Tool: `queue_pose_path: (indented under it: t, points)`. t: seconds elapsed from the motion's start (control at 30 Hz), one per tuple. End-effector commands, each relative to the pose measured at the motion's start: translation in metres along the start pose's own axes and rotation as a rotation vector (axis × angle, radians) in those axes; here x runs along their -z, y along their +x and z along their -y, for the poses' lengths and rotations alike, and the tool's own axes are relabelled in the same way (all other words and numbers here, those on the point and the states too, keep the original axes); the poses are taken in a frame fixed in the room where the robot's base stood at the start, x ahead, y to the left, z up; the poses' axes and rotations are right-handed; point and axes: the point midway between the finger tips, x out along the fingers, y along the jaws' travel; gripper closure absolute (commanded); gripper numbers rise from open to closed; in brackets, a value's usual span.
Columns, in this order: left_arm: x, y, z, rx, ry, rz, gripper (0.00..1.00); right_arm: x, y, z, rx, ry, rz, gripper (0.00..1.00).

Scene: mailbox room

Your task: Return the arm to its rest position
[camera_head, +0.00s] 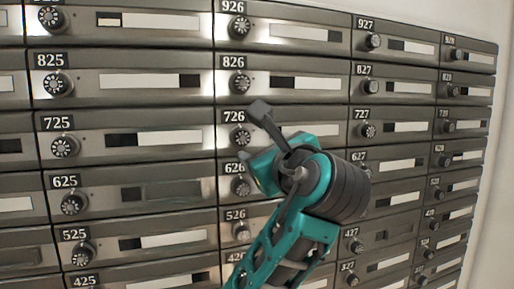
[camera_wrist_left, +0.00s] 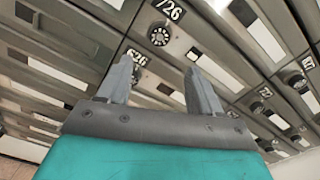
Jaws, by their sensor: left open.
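My left arm (camera_head: 290,240), teal and dark grey, rises from the bottom middle of the head view. My left gripper (camera_head: 258,110) is at its upper end, in front of the mailbox wall near box 726 (camera_head: 241,137). In the left wrist view its two grey fingers (camera_wrist_left: 160,85) stand apart with nothing between them. Beyond the fingers are the dials of box 726 and box 626 (camera_wrist_left: 134,56). Whether the fingers touch the wall cannot be told from the head view. My right gripper does not show.
The wall of metal mailboxes (camera_head: 140,140) fills most of the head view, with numbered plates, round dials and slots. The dials stick out from the doors. A pale plain wall (camera_head: 492,190) shows at the right. No loose objects show.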

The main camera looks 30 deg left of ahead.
Motion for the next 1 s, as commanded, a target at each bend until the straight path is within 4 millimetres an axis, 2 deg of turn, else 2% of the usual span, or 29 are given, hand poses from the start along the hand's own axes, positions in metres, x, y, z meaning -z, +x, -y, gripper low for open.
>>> queue_pose_path:
  t: [0.17,0.57,0.67,0.77,0.83,0.97,1.0]
  points:
    - [0.000,-0.007,0.000,0.000,-0.001,0.000,0.35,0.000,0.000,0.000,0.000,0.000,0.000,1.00]
    - [0.000,-0.007,0.000,0.000,-0.001,0.000,0.35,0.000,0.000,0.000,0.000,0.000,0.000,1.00]
    - [0.005,-0.005,0.000,0.006,-0.006,-0.007,0.35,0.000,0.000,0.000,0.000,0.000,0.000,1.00]
    - [0.029,0.001,0.001,0.037,-0.034,-0.040,0.35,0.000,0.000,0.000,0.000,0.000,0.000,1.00]
    - [0.060,0.008,0.001,0.076,-0.081,-0.090,0.35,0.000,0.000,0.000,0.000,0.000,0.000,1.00]
    - [0.139,0.015,-0.006,0.154,-0.236,-0.247,0.35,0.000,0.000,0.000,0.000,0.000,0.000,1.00]
    - [0.165,0.015,-0.011,0.170,-0.296,-0.306,0.35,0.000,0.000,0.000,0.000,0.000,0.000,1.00]
